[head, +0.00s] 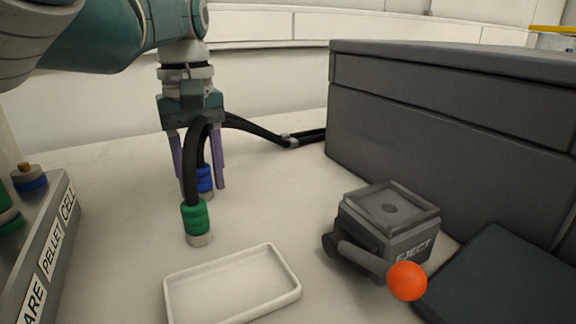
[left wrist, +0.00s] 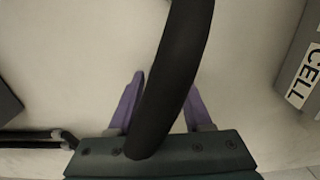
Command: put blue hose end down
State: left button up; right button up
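The blue hose end (head: 205,180) is a blue collar with a pale tip on a black hose, upright at or just above the tabletop; I cannot tell if it touches. My left gripper (head: 204,188) points down around it, its purple fingers spread to either side with room between them. The green hose end (head: 195,217) stands in front, and its black hose partly covers the blue one. In the left wrist view the fingers (left wrist: 162,95) are wide apart; a black hose (left wrist: 178,75) crosses between them and the blue end is hidden. My right gripper is out of view.
A white tray (head: 232,283) lies in front of the hose ends. A grey EJECT block (head: 388,225) with an orange-knobbed lever (head: 407,281) stands right. A large grey cabinet (head: 450,120) is behind it. A labelled rack (head: 48,245) stands at left. Bare table lies between.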

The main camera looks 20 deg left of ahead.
aim_at(199, 166)
pick_arm(q)
jog(key=shift+o, duration=1.1)
notch_tip(199, 166, up, 13)
jog(key=p, duration=0.3)
